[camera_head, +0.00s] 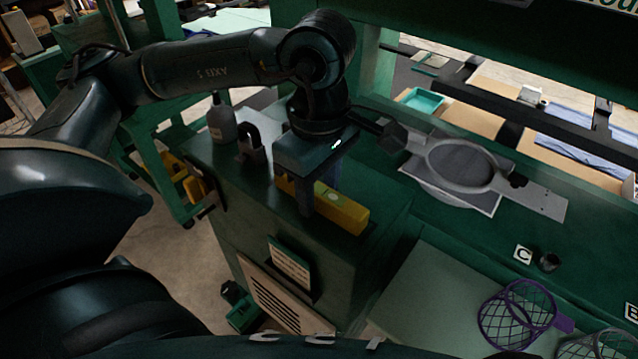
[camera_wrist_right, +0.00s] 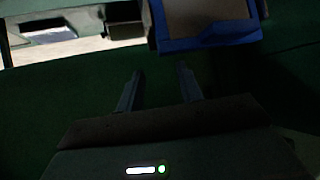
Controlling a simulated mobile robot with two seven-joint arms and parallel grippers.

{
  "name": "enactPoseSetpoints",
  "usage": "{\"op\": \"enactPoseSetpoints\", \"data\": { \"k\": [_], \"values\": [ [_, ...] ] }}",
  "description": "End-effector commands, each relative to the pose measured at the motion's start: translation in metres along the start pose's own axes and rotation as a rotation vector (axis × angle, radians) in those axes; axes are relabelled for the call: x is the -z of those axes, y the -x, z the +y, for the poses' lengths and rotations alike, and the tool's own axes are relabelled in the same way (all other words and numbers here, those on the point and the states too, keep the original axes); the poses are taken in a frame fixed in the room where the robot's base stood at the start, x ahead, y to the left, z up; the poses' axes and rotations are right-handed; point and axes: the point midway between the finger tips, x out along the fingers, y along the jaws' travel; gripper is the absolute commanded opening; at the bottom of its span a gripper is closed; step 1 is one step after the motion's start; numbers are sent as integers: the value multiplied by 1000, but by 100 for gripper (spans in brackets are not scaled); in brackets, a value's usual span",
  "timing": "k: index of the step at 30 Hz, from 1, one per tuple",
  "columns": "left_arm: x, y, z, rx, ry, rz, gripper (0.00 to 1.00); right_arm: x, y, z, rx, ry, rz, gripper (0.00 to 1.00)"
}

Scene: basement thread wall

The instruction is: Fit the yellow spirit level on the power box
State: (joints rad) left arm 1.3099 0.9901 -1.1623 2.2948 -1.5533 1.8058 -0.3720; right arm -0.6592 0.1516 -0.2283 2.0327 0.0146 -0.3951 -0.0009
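The yellow spirit level (camera_head: 343,211) is a long bar at the top of the green power box (camera_head: 385,222), running from back left to front right. My left gripper (camera_head: 318,196) points down over its middle, one finger on each side, and appears shut on it. The fingers hide part of the bar. I cannot tell whether its underside touches the box top. My right gripper (camera_wrist_right: 160,88) shows in the right wrist view, open and empty, over a dark green surface.
A grey bottle (camera_head: 221,120) and a dark padlock-like object (camera_head: 250,145) stand behind the level. A grey ring-shaped fixture (camera_head: 540,196) lies right of the box. A purple wire basket (camera_head: 517,312) is at front right. A blue-edged tray (camera_wrist_right: 208,44) lies beyond my right fingers.

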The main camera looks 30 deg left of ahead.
Motion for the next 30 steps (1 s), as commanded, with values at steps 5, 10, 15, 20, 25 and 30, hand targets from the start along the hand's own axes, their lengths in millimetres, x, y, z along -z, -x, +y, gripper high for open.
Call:
{"op": "enactPoseSetpoints", "data": {
  "k": [5, 10, 15, 20, 25, 30],
  "values": [
    [0, 0, 0, 0, 0, 0, 49, -1, 0, 0, 0, 0, -2, 36],
    [0, 0, 0, 0, 0, 0, 49, -1, 0, 0, 0, 0, -2, 36],
    [0, 0, 0, 0, 0, 0, 49, 0, 1, -3, 8, 2, 1, 36],
    [-1, 36, 2, -8, -1, -2, 49, 5, 5, -10, 26, 9, 15, 36],
    [-1, 78, 1, -7, -2, -2, 49, 6, 5, -10, 26, 9, 20, 36],
    [0, 114, 1, -5, 1, 0, 49, 10, 8, -9, 24, 10, 20, 36]
  ]
}}
